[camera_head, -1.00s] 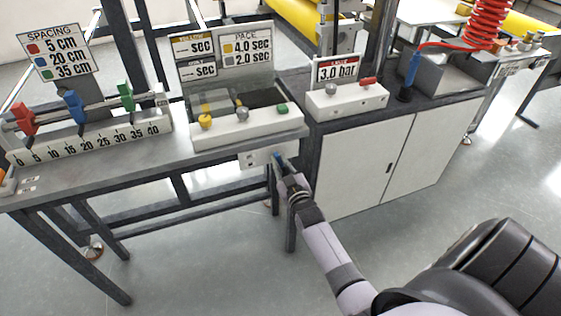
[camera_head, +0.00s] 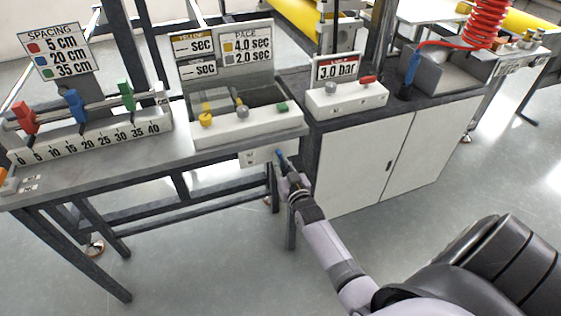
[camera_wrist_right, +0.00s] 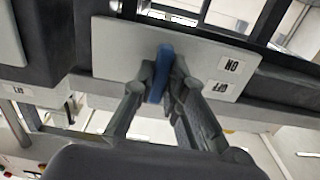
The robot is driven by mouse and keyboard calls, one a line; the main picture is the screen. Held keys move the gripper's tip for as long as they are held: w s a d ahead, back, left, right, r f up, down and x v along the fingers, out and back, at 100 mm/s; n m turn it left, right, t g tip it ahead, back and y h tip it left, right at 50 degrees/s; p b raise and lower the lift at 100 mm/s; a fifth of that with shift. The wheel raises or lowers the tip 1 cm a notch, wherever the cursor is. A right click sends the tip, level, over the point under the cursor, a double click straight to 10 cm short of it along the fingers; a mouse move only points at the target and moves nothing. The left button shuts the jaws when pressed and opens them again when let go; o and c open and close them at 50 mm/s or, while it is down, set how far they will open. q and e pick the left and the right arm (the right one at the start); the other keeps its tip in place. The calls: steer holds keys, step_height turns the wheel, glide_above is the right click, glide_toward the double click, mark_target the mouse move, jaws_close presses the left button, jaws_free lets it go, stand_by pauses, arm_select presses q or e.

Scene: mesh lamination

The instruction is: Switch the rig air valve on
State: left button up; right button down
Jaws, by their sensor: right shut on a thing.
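The rig air valve's blue lever (camera_head: 280,152) is on a white plate (camera_head: 252,158) on the bench front, below the pace panel. In the right wrist view the blue lever (camera_wrist_right: 161,72) stands between the two fingers of my right gripper (camera_wrist_right: 160,82), and the fingers are closed on it. The plate (camera_wrist_right: 120,52) carries an ON label (camera_wrist_right: 231,66) and an OFF label (camera_wrist_right: 221,88), both upside down in this view. In the head view my right gripper (camera_head: 283,162) reaches the lever from below right. My left gripper is not in view.
Above the valve is a white control box (camera_head: 245,127) with knobs. To its right, a pressure panel (camera_head: 345,100) reads 3.0 bar with a red lever, above a white cabinet (camera_head: 360,165). A spacing rail (camera_head: 90,140) stands at left. The floor in front is clear.

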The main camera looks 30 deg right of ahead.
steer(key=shift+f, duration=0.1)
steer(key=c, duration=1.6)
jaws_free()
steer(key=shift+s, duration=0.1)
steer(key=v, duration=1.2)
steer(key=shift+a, duration=0.1)
